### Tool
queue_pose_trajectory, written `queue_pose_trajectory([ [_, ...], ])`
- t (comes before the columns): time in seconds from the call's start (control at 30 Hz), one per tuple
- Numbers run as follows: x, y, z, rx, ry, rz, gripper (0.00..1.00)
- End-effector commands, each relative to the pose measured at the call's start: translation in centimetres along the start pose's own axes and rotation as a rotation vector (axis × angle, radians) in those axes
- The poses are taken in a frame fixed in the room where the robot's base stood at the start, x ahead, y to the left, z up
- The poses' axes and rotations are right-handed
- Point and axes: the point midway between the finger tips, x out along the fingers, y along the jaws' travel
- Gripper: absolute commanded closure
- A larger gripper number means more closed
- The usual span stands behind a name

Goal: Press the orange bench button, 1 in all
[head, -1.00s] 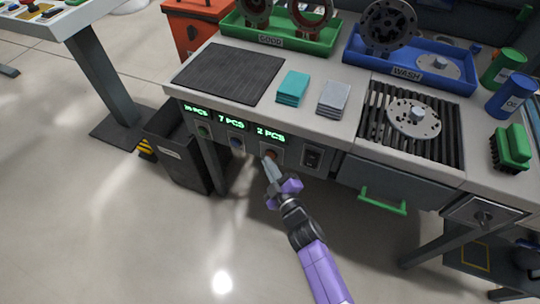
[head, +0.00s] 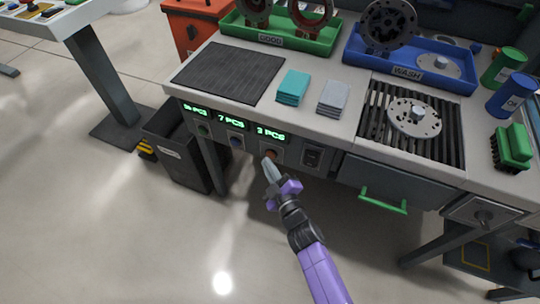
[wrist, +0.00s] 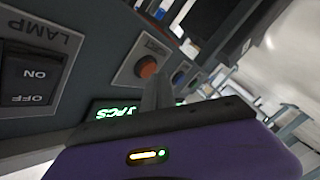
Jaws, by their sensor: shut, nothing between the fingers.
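The orange button (head: 271,154) is on the bench's front panel, under the rightmost green display (head: 270,134). In the wrist view the orange button (wrist: 147,67) sits in a round socket on a grey plate, fully visible. My gripper (head: 269,166) is shut and empty, its tips just below and in front of the button. In the wrist view the shut fingers (wrist: 157,88) show beside the button, with a small gap in the picture. The display seems to read 3 PCS.
A green button (head: 203,131) and a blue button (head: 236,142) sit to the left under their own displays. A black lamp switch (head: 312,157) is close on the right. A green drawer handle (head: 383,201) juts out further right. The floor in front is clear.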

Motion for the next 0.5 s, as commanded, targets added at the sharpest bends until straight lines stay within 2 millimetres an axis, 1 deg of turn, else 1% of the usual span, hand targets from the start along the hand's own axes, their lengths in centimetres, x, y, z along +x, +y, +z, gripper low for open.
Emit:
queue_pose_trajectory([
  [0.13, -0.45, -0.39, -0.35, 0.000, 0.002, -0.001, 1.00],
  [0.5, -0.69, -0.66, -0.43, 0.000, 0.001, -0.002, 1.00],
])
